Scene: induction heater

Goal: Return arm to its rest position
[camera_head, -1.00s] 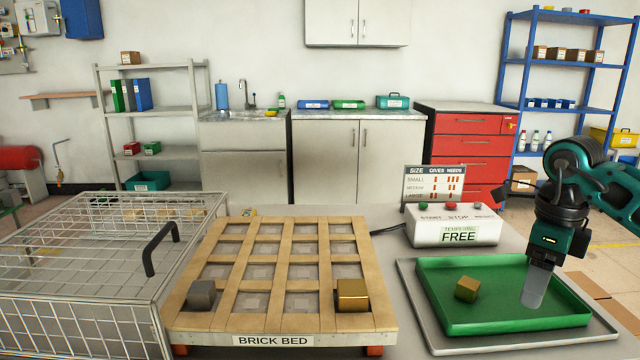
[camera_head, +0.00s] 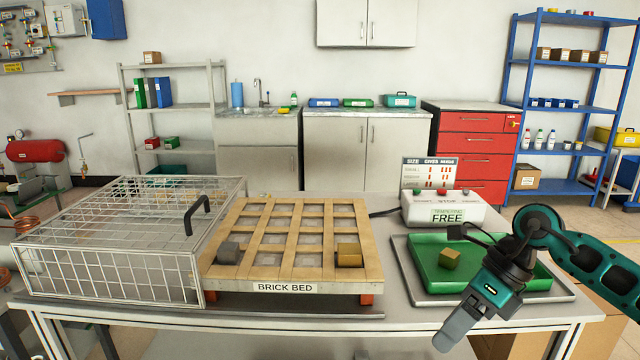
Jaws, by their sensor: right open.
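My right gripper (camera_head: 458,328) comes in from the right. It hangs in front of the green tray (camera_head: 532,283), over the front edge of the table. Its fingers point down and left, and nothing shows between them. A small gold-brown block (camera_head: 450,258) lies in the green tray, apart from the gripper. My left gripper is not in view.
The brick bed (camera_head: 285,287) bears a grey block (camera_head: 229,252) and a gold block (camera_head: 349,255). A wire cage (camera_head: 110,262) with a black handle stands at left. A control box (camera_head: 440,208) and a size sign (camera_head: 428,172) stand behind the tray.

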